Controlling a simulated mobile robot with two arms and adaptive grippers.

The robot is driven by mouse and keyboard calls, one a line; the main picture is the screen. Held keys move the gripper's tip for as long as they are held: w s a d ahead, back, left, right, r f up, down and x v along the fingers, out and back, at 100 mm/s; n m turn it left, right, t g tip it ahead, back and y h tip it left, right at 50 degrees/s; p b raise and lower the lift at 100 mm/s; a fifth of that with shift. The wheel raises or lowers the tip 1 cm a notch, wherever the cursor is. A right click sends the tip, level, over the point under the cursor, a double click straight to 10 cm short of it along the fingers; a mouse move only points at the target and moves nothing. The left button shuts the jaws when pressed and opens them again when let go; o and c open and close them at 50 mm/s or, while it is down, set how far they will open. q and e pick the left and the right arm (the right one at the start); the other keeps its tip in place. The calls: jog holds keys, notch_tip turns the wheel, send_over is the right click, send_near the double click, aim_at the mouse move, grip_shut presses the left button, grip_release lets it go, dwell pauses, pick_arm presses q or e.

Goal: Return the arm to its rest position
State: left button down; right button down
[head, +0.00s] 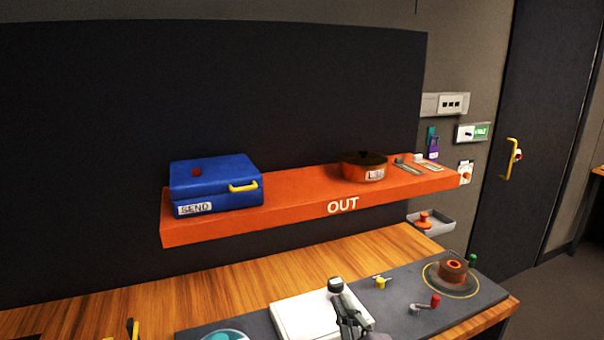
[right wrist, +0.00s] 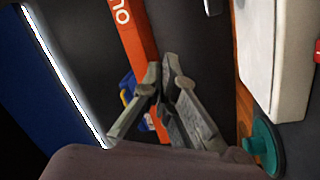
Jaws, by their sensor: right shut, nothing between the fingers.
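My right gripper (head: 337,287) is at the bottom middle of the head view, in front of a white pad on the dark panel (head: 398,292). Its grey fingers also show in the right wrist view (right wrist: 165,65), with the tips together and nothing held. My left gripper is not recognisable in either view.
An orange shelf (head: 300,198) marked OUT holds a blue case (head: 215,178) and an orange pot (head: 362,170). The white pad (head: 300,315), a red-tipped lever (head: 430,303) and a brown-orange knob (head: 453,270) are on the panel. The wooden desk (head: 210,297) is clear behind it.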

jog(key=s+d+f+m+g+h, duration=0.4)
jog(key=s+d+f+m, duration=0.25)
jog(key=f, duration=0.35)
jog(key=s+d+f+m+g, duration=0.3)
jog(key=s+f+g, duration=0.35)
jog(key=s, duration=0.55)
jog(key=s+d+f+m+g, duration=0.3)
jog(key=s+f+g, duration=0.3)
jog(key=s, duration=0.5)
notch_tip(320, 180, down, 29)
jog(key=s, duration=0.3)
jog(key=s+d+f+g, duration=0.1)
jog(key=s+d+f, duration=0.1)
jog(key=s+f, duration=1.2)
jog(key=shift+s+d+f+h, duration=0.3)
jog(key=shift+s, duration=0.65)
